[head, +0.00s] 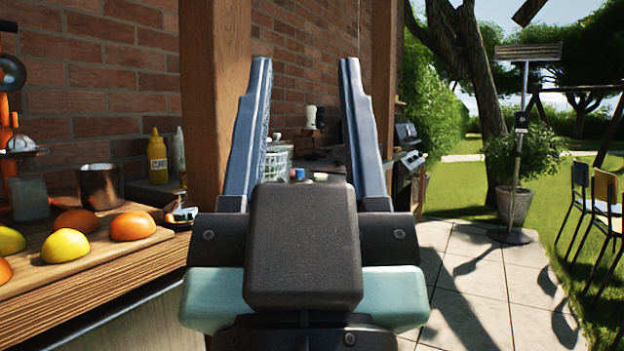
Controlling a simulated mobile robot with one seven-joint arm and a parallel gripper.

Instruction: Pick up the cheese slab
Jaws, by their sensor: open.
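My gripper (306,72) fills the middle of the head view. Its two blue-grey fingers point up and away and stand wide apart, with nothing between them. I cannot make out a cheese slab anywhere in this view. Part of the scene behind the gripper is hidden by its dark body and fingers.
A wooden counter (120,275) at the left bears a cutting board (90,262) with orange and yellow fruit, a metal pot (101,186) and a yellow bottle (157,158). A wooden post (214,120) stands close behind my gripper. Paved floor (478,270) lies open at the right.

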